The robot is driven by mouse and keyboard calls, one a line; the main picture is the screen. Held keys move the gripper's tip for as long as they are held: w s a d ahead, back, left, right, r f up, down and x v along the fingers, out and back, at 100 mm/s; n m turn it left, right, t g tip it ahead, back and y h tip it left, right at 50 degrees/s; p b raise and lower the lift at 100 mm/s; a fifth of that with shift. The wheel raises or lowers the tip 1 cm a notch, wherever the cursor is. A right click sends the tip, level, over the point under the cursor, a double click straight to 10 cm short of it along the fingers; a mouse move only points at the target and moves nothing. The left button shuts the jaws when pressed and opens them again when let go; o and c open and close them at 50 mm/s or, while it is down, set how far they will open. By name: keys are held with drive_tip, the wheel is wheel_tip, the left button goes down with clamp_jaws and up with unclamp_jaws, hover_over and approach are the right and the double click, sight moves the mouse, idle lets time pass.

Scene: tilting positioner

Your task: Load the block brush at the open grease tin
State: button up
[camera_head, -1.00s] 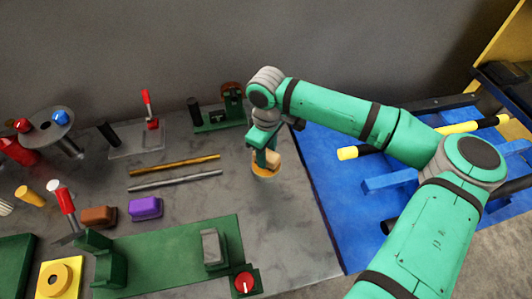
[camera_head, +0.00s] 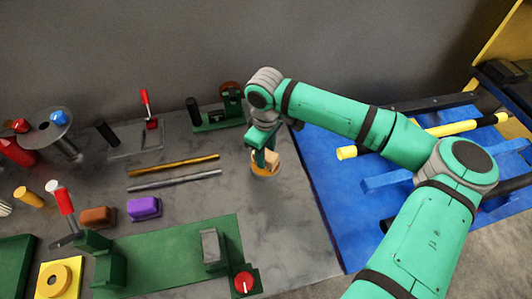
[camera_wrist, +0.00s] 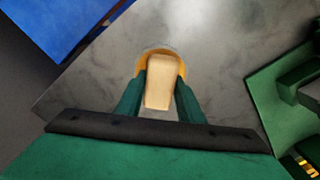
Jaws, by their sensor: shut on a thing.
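My gripper (camera_wrist: 160,93) is shut on the block brush (camera_wrist: 160,80), a pale tan block between the two green fingers. In the head view the brush (camera_head: 270,158) is small and partly covered by my gripper (camera_head: 265,152). The grease tin (camera_wrist: 139,62) is a round orange-yellow tin directly under the brush. In the head view the tin (camera_head: 265,171) stands on the grey bench near its right edge. The brush covers most of the tin's opening. I cannot tell whether its lower face touches the grease.
A brown block (camera_head: 98,217) and a purple block (camera_head: 144,208) lie to the left. Gold (camera_head: 174,166) and grey (camera_head: 174,181) rods lie behind them. A green fixture (camera_head: 170,255) is in front. A blue surface (camera_head: 335,205) lies right of the bench. Bench around the tin is clear.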

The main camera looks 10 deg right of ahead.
sight(267, 154)
drive_tip(key=shift+s+f, duration=0.1)
drive_tip(key=shift+f, duration=0.05)
drive_tip(key=shift+r, duration=1.3)
drive_tip(key=shift+w+r, duration=0.2)
drive_tip(key=shift+r, duration=1.75)
drive_tip(key=shift+s+d+r, duration=0.15)
drive_tip(key=shift+d+r, duration=0.05)
drive_tip(key=shift+r, duration=0.15)
drive_tip(key=shift+a, duration=0.3)
drive_tip(key=shift+d, duration=0.15)
